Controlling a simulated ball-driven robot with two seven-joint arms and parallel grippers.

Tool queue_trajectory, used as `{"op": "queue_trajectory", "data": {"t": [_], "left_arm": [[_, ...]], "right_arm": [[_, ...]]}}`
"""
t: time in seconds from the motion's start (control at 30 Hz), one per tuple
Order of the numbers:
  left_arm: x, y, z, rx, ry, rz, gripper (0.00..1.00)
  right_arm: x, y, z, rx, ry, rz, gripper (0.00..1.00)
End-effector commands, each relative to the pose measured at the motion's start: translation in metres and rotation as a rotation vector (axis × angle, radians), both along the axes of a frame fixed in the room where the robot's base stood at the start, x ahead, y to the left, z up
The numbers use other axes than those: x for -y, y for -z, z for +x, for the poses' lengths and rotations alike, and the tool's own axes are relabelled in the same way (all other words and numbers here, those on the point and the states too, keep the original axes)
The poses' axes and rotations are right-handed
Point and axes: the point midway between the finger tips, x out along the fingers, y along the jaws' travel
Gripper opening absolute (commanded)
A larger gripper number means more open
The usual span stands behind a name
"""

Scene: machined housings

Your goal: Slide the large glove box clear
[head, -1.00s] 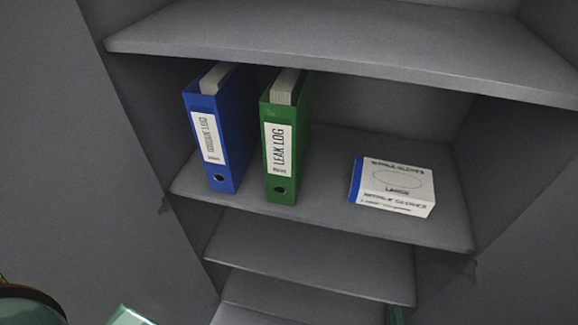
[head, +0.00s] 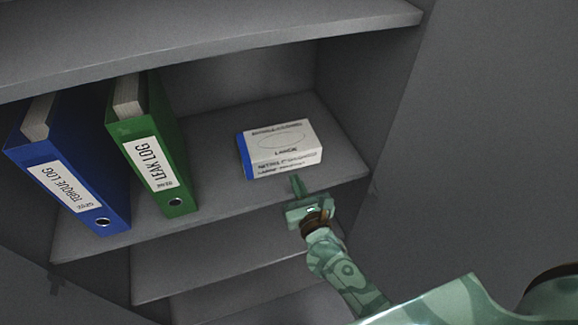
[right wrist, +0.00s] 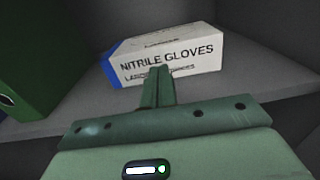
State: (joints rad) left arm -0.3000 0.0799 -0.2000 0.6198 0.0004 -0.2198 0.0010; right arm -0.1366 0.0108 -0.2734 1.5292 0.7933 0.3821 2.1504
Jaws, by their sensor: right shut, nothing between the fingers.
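My left gripper is not in view.
A green LEAK LOG binder (head: 150,150) and a blue TORQUE LOG binder (head: 65,175) stand upright on the same shelf (head: 225,192), left of the box. A shelf (head: 200,35) runs above. Bare shelf lies between the green binder and the box, and right of it.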

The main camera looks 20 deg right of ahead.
Motion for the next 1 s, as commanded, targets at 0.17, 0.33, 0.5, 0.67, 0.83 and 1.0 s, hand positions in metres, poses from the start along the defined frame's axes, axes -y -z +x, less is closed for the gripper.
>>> {"op": "queue_trajectory", "data": {"t": [0.17,0.33,0.5,0.67,0.83,1.0], "left_arm": [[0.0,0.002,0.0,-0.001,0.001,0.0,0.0],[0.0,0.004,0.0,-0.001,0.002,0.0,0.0],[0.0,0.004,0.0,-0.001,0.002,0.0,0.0],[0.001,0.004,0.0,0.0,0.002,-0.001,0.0],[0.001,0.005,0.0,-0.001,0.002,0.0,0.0],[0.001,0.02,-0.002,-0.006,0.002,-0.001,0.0]], "right_arm": [[-0.001,0.0,0.033,0.0,0.0,-0.001,0.0],[-0.001,0.001,0.051,-0.001,-0.001,-0.003,0.0],[-0.001,0.0,0.057,-0.001,0.0,-0.003,0.0],[-0.001,0.0,0.057,-0.001,0.0,-0.003,0.0],[-0.001,0.001,0.059,0.0,0.0,-0.003,0.0],[-0.002,0.004,0.091,0.002,0.0,-0.001,0.0]]}}
